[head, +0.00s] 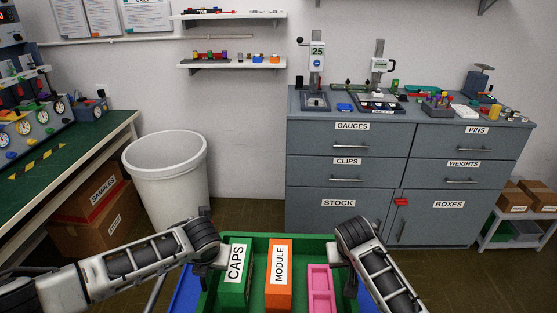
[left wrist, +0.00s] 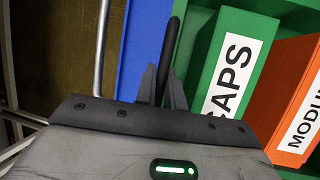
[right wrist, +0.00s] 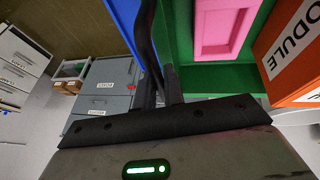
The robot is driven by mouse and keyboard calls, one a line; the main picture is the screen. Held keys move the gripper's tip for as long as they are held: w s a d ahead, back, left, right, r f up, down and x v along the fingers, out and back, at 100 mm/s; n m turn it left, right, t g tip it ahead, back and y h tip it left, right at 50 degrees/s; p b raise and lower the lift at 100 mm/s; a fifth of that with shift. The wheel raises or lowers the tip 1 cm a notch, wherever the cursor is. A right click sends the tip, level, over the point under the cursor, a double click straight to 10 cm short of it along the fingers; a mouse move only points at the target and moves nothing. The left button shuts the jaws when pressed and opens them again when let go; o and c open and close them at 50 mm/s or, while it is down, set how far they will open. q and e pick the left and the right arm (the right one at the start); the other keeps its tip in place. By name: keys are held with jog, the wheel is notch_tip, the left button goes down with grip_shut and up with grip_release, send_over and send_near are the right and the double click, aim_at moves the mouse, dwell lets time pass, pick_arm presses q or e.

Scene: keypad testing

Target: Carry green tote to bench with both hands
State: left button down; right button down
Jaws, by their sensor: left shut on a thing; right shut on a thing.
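The green tote (head: 308,246) is at the bottom centre of the head view, cut off by the lower edge. It holds a green CAPS box (head: 235,270), an orange MODULE box (head: 279,275) and a pink tray (head: 320,287). My left gripper (head: 219,262) is at the tote's left side; in the left wrist view its fingers (left wrist: 164,85) are shut on a black handle (left wrist: 172,45). My right gripper (head: 338,258) is at the right side, shut on a black handle (right wrist: 148,40) in the right wrist view. The bench (head: 88,147) with a green top stands at the left.
A white bin (head: 168,180) stands beside the bench, with cardboard boxes (head: 95,215) under the bench. Grey cabinets (head: 350,175) stand ahead. A low white rack (head: 510,240) is at right. Blue surfaces (head: 187,290) show beside the tote. Open floor lies between bin and cabinets.

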pick_arm(q)
jog(key=shift+r, duration=0.25)
pick_arm(e)
jog(key=shift+r, duration=0.25)
